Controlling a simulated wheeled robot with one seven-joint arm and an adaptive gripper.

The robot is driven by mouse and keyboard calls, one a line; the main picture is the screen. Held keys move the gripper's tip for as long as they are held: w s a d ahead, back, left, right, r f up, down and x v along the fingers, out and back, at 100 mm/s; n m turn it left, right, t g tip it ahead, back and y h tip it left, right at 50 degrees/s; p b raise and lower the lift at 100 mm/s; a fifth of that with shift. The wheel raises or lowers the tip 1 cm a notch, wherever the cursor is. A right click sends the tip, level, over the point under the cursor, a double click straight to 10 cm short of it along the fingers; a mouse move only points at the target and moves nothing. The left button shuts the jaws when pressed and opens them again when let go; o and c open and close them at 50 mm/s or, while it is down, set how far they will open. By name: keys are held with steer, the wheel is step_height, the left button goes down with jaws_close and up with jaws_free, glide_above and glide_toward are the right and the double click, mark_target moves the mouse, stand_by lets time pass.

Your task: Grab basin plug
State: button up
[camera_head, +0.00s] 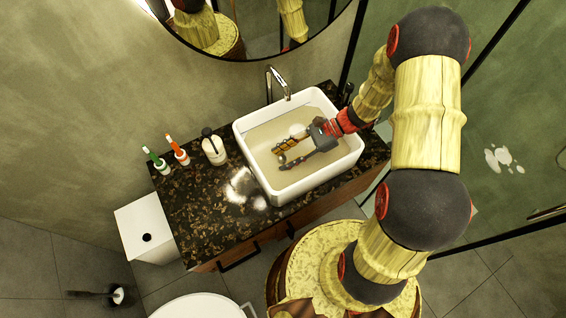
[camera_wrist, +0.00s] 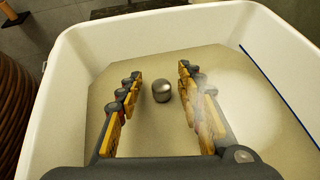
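The basin plug (camera_wrist: 162,92) is a small rounded silver-metal knob. In the wrist view it stands on the beige floor of the white basin (camera_wrist: 75,60). My gripper (camera_wrist: 158,78) is open, with its yellow and grey fingers on the left and right of the plug. The plug shows between the fingers, closer to the right one, and neither finger clearly touches it. In the head view my gripper (camera_head: 281,154) reaches down into the basin (camera_head: 313,180) from the right. The plug is small and hard to make out there, beside the fingertips.
The basin sits on a dark speckled counter (camera_head: 205,215). A curved faucet (camera_head: 270,80) rises behind it. The basin's raised walls surround my gripper. A round mirror hangs on the back wall.

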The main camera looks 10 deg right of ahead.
mark_target(272, 170)
steer(key=b+x, duration=0.1)
steer(key=x, duration=0.1)
steer(key=b+x, duration=0.1)
steer(key=x, duration=0.2)
steer(key=shift+w+f, duration=0.1)
steer(key=shift+f, duration=0.35)
steer(key=shift+r, duration=0.1)
steer(key=c, duration=0.3)
jaws_close()
